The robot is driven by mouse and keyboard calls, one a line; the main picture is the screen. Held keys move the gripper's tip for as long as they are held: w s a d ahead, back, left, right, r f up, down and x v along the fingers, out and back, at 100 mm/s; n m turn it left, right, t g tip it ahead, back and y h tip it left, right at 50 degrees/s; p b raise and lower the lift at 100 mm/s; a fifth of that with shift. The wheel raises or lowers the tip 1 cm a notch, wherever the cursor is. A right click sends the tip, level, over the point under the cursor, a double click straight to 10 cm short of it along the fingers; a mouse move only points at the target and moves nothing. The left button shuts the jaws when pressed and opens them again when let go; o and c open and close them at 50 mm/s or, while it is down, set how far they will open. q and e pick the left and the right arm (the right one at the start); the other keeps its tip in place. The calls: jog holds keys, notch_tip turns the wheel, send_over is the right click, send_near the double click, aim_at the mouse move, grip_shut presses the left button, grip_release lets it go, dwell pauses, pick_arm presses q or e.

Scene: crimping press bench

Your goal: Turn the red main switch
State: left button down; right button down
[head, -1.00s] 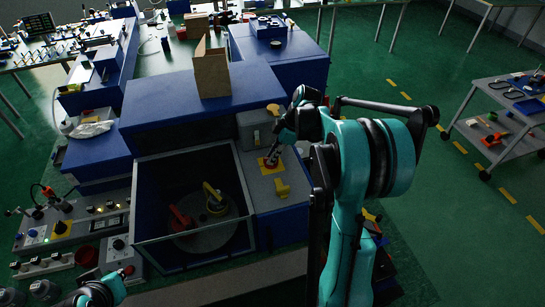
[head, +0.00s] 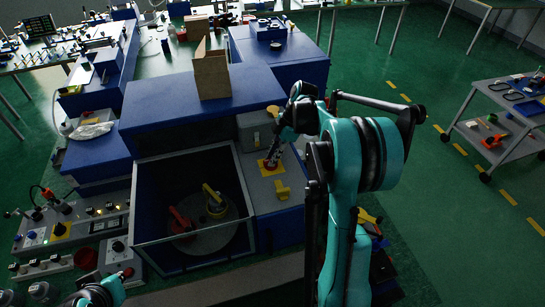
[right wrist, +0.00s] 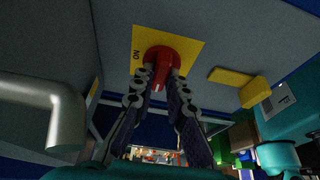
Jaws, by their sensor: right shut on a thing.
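The red main switch (right wrist: 161,63) sits on a yellow plate (right wrist: 188,42) marked "ON", in the right wrist view. In the head view the yellow plate and a bit of red show on the grey panel right of the press chamber (head: 268,167). My right gripper (right wrist: 165,80) is shut on the red switch, with one finger on each side of it. In the head view my right gripper (head: 273,160) reaches down to the switch from above and hides most of it. Part of my left arm shows at the bottom left; its fingers cannot be made out.
A yellow handle (head: 282,189) stands on the panel close to the switch. A grey box (head: 255,130) is just behind it. The blue press chamber (head: 148,240) with a round plate inside is to the left. A metal pipe (right wrist: 65,118) shows beside my right gripper.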

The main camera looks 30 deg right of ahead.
jog(key=c, duration=1.5)
grip_release()
jog(key=shift+c, duration=0.2)
jog(key=shift+d+r, duration=0.1)
jog(key=v, duration=1.1)
jog(key=shift+r, duration=0.35)
jog(key=shift+s+d+f, duration=0.1)
jog(key=shift+s+d, duration=0.05)
